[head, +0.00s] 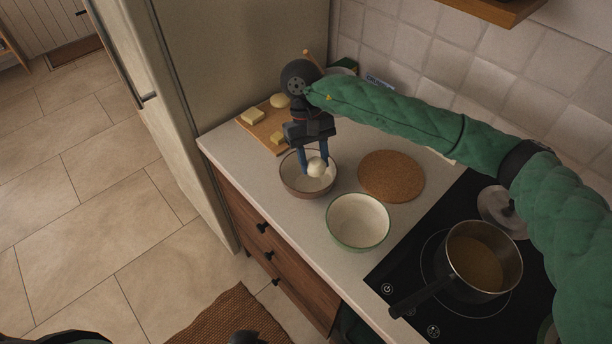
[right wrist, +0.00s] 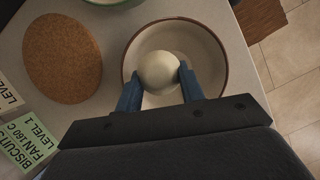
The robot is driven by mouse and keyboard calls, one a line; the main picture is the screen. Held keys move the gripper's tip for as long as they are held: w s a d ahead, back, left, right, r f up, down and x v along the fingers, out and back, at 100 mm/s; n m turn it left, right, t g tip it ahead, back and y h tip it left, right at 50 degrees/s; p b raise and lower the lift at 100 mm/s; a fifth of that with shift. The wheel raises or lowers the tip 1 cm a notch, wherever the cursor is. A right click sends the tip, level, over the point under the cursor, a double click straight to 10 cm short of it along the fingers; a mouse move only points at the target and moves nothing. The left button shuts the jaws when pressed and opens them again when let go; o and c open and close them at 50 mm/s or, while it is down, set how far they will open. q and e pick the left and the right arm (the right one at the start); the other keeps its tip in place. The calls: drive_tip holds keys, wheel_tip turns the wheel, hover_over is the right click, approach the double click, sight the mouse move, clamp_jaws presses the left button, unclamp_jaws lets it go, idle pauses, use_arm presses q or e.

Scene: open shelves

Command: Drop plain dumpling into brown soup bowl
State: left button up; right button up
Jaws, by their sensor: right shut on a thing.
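The plain dumpling (head: 317,167) is a smooth, pale ball. My right gripper (head: 312,168) is shut on it, with a blue finger on each side. The right wrist view also shows the dumpling (right wrist: 159,71) between the two fingertips (right wrist: 158,76). The brown soup bowl (head: 292,186), pale inside with a brown rim, is directly below the gripper. In the right wrist view the bowl (right wrist: 212,50) surrounds the dumpling in the picture. I cannot tell whether the dumpling touches the bowl. The left gripper is not clearly in view.
A green-rimmed bowl (head: 358,221) and a round cork mat (head: 391,176) are to the right. A pot (head: 484,262) with liquid stands on the black hob. A wooden board (head: 266,131) with pale pieces lies behind. The counter's front edge is close to the bowls.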

use_arm(q)
drive_tip(key=shift+s+f, duration=0.15)
drive_tip(key=shift+f, duration=0.05)
use_arm(e)
drive_tip(key=shift+f, duration=0.2)
drive_tip(key=o, duration=0.8)
use_arm(q)
drive_tip(key=shift+r, duration=0.1)
drive_tip(key=shift+w, duration=0.2)
use_arm(e)
drive_tip(key=shift+w, duration=0.1)
drive_tip(key=shift+r, duration=0.2)
use_arm(q)
wheel_tip(320, 180, up, 8)
drive_tip(key=w+d+b, duration=0.1)
drive_tip(key=d+b, duration=0.1)
drive_tip(key=b, duration=0.1)
drive_tip(key=shift+w+r+g, duration=0.15)
drive_tip(key=shift+w+g, duration=0.1)
drive_tip(key=shift+g, duration=0.05)
use_arm(e)
drive_tip(key=shift+v, duration=3.7)
